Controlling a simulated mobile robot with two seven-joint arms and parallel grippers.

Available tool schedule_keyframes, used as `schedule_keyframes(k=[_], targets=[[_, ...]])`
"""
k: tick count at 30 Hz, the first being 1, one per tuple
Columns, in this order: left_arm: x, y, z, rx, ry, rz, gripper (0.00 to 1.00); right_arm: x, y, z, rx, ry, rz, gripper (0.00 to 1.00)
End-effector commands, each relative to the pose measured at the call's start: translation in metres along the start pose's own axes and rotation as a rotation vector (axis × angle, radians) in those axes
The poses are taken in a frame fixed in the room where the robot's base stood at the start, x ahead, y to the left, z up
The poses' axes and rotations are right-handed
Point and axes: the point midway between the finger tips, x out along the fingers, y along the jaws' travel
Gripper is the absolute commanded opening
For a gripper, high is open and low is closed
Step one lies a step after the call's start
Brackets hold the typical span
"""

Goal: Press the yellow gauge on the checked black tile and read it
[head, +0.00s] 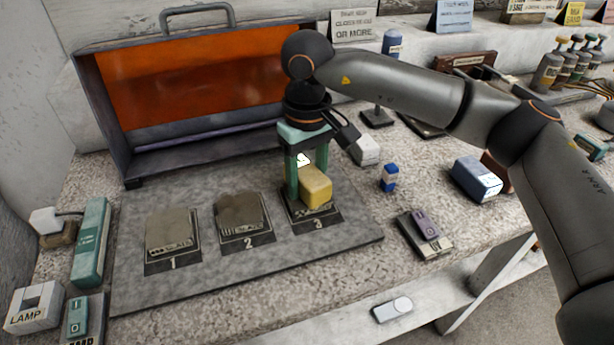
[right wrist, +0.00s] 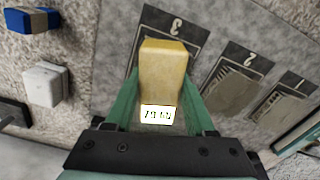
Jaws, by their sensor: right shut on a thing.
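The yellow gauge (head: 316,187) is a block with a lit display; it also shows in the right wrist view (right wrist: 163,62). My right gripper (head: 308,182) points down and is shut on it, one green finger on each side. The gauge is at the black tile numbered 3 (head: 325,222), covering much of it. I cannot tell whether it touches the tile. In the right wrist view the display (right wrist: 158,115) shows dark digits, too small to read surely. Tiles 1 (head: 172,264) and 2 (head: 246,237) carry grey textured plates. My left gripper is not in view.
An open-fronted cabinet with an orange panel (head: 210,90) stands behind the grey mat (head: 215,285). A lamp switch (head: 35,305) is front left.

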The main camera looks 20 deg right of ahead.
Motion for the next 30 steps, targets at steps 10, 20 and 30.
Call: schedule_keyframes(k=[10, 20, 30], targets=[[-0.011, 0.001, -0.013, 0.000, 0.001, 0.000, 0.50, -0.020, -0.001, 0.001, -0.001, -0.005, 0.000, 0.00], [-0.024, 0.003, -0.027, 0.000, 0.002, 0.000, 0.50, -0.048, -0.001, 0.001, -0.001, -0.003, 0.000, 0.00], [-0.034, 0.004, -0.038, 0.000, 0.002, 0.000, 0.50, -0.070, -0.001, 0.000, -0.001, -0.002, 0.000, 0.00]])
